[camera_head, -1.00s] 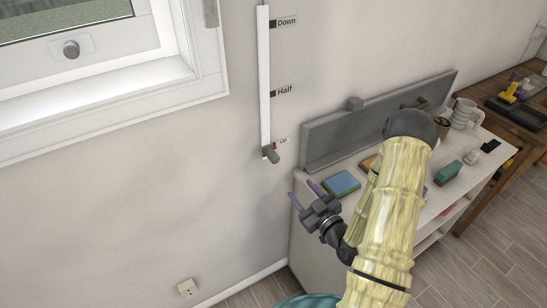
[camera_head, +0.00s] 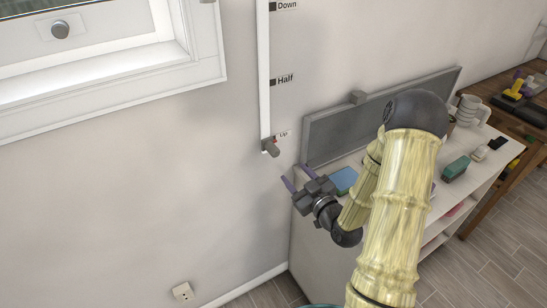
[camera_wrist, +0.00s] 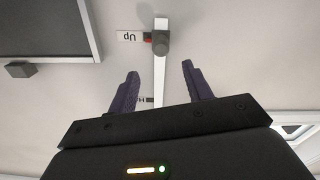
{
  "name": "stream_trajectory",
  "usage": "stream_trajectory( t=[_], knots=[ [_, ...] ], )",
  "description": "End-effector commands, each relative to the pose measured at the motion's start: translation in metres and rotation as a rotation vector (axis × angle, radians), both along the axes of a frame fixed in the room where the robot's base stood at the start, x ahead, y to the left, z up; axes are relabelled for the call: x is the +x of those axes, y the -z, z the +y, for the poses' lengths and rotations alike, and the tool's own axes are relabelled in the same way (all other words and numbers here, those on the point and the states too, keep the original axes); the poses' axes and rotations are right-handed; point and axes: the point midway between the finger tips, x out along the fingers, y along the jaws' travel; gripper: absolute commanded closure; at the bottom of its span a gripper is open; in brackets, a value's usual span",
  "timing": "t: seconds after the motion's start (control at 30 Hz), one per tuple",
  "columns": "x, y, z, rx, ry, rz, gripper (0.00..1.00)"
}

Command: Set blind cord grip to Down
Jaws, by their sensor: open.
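The blind cord grip (camera_head: 271,149) is a small grey knob at the bottom end of a white vertical track (camera_head: 264,75) on the wall. It sits beside the "Up" label (camera_head: 284,134); the "Half" (camera_head: 284,80) and "Down" (camera_head: 286,6) labels are higher up. My gripper (camera_head: 295,178) is open and empty, below and slightly right of the grip. In the wrist view, which is upside down, the grip (camera_wrist: 160,45) shows beyond my open fingers (camera_wrist: 158,80), roughly in line with the gap between them. The fingers are apart from it.
A window (camera_head: 215,45) is at the left. A white shelf unit (camera_head: 310,245) with a grey upright panel (camera_head: 340,128) and small items stands right of the gripper. A wooden table is farther right.

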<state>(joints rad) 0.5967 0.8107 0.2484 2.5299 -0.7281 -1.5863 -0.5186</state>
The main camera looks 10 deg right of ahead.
Motion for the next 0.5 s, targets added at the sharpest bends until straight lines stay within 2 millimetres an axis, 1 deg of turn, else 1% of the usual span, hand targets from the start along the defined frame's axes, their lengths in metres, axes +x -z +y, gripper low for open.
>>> stream_trajectory(
  t=[0.03, 0.5],
  knots=[
    [0.002, 0.004, 0.0, -0.003, -0.001, -0.005, 0.5],
    [0.012, 0.003, 0.006, 0.0, 0.003, -0.003, 0.5]
  ],
)
